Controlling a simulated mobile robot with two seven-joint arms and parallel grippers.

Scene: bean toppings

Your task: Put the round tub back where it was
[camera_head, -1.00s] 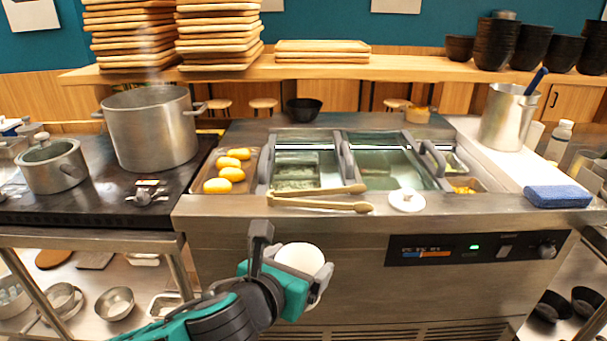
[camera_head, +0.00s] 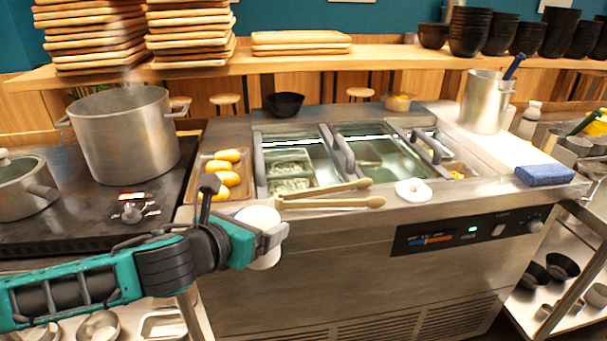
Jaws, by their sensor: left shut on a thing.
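My left gripper (camera_head: 268,234) is shut on a white round tub (camera_head: 262,250). It holds the tub in front of the counter's front edge, left of the middle of the view. Part of the tub is hidden behind the gripper. The tub's contents cannot be seen. The steel counter (camera_head: 440,200) has a sunken topping well (camera_head: 378,160) with containers in it. A small white round lid-like piece (camera_head: 413,189) lies on the counter's front ledge. My right gripper is not in view.
Wooden tongs (camera_head: 325,198) lie on the front ledge, close behind the held tub. A tray with yellow oval items (camera_head: 222,172) is left of the well. A large pot (camera_head: 125,140) stands on the stove.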

